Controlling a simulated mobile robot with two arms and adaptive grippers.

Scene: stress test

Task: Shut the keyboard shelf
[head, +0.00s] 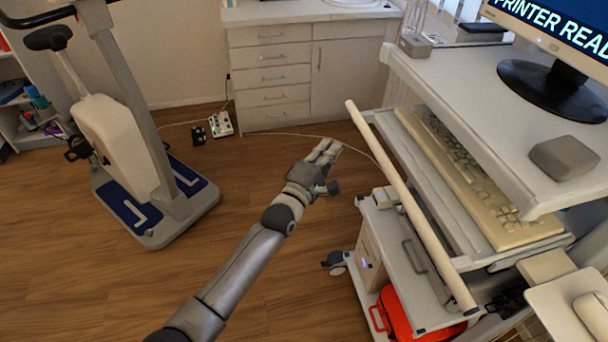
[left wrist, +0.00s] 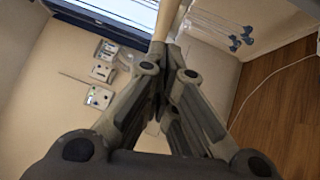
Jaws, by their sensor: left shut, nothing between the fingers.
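The keyboard shelf (head: 432,190) sticks out to the left from under the cart's top, and a beige keyboard (head: 470,175) lies on it. A long cream rod (head: 405,195) runs along the shelf's outer side. My left gripper (head: 328,152) is shut and empty over the floor, left of the rod and apart from it in the head view. In the left wrist view the closed fingers (left wrist: 172,55) point toward a cream bar (left wrist: 167,20); I cannot tell how near it is. My right gripper is not in view.
The cart's top (head: 450,85) carries a monitor (head: 565,70) and a grey box (head: 563,157). A red case (head: 393,312) sits low on the cart. An exercise bike (head: 130,140) stands at left, white drawers (head: 270,75) at the back. Floor between is mostly clear; a thin cable crosses it.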

